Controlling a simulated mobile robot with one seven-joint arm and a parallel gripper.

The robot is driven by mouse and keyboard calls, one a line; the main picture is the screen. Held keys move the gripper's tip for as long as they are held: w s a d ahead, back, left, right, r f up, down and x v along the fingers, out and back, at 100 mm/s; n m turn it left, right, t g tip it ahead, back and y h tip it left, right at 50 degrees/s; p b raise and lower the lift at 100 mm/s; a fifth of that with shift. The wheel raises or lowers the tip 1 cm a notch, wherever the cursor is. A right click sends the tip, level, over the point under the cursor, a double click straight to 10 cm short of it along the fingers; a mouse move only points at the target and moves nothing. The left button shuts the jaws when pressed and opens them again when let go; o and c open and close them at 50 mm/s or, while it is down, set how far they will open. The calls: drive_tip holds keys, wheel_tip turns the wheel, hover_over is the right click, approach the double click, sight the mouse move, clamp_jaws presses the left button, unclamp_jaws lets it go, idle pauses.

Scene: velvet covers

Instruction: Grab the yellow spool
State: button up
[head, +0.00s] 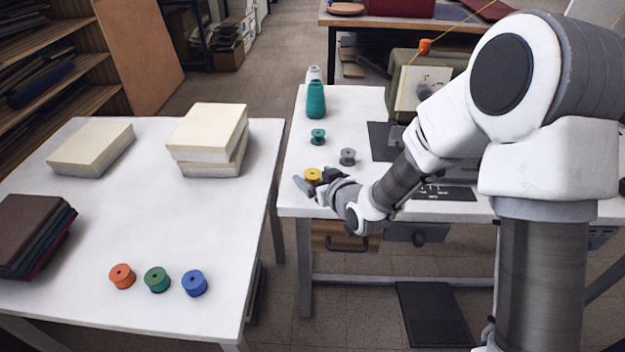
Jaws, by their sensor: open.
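The yellow spool (313,176) stands on the right-hand white table near its front left corner. My gripper (315,181) is open and right at the spool, with a finger to its left and the other finger and gripper body to its right. The spool shows between them, its lower part partly covered. I cannot tell whether the fingers touch it.
The left table (130,220) holds orange (122,276), green (157,280) and blue (194,283) spools and stacked blocks (210,135). A gap separates the tables.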

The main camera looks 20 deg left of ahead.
clamp_jaws()
idle(0.5)
drive_tip(key=shift+r, duration=0.15)
